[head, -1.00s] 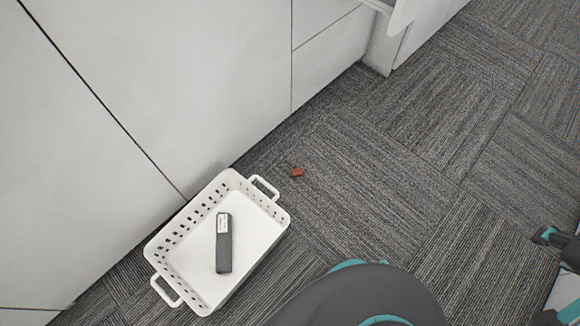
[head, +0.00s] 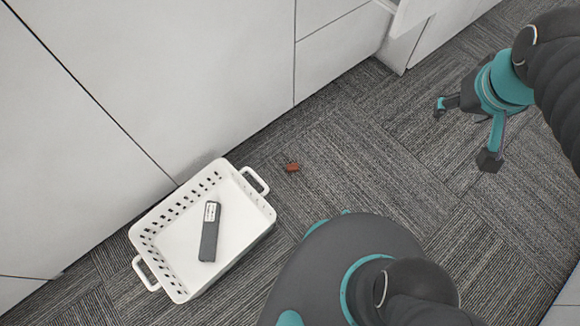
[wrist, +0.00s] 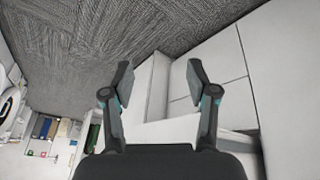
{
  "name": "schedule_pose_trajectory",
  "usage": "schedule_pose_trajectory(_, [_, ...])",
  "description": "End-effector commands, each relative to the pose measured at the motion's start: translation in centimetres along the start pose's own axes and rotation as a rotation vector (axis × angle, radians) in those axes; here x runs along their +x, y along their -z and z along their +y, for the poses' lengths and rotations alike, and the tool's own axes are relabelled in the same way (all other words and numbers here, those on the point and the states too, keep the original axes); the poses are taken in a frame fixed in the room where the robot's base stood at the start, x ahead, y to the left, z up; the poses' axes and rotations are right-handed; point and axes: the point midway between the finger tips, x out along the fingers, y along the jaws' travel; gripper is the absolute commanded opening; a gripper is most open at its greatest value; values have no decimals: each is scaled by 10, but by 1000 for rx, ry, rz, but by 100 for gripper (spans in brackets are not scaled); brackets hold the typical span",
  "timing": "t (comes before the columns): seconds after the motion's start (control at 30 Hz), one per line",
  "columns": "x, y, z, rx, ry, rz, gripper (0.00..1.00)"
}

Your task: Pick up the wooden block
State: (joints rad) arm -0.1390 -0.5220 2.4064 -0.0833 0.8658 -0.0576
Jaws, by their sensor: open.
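A small reddish-brown block (head: 292,168) lies on the carpet in the head view, just right of the white basket and near the cabinet base. My gripper (head: 464,132) is at the upper right of the head view, above the carpet, well to the right of the block. Its two fingers are spread apart with nothing between them. In the wrist view my gripper (wrist: 158,78) also shows open and empty. The block is not visible in the wrist view.
A white basket (head: 150,222) with handles stands on the carpet against the white cabinets (head: 200,70). A dark grey remote-like object (head: 209,232) lies inside it. An open drawer (head: 412,14) juts out at the top. Carpet between block and gripper is clear.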

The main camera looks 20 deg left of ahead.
Motion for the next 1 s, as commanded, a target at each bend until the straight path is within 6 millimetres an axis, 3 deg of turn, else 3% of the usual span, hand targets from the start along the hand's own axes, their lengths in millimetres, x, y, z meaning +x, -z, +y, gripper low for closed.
schedule_pose_trajectory(0.3, [83,60,-60,-403,12,-128,58])
schedule_pose_trajectory(0.53, [153,85,-120,-695,19,-202,58])
schedule_pose_trajectory(0.77, [232,86,-194,-998,27,-269,58])
schedule_pose_trajectory(1.0, [318,57,-277,-1324,38,-333,58])
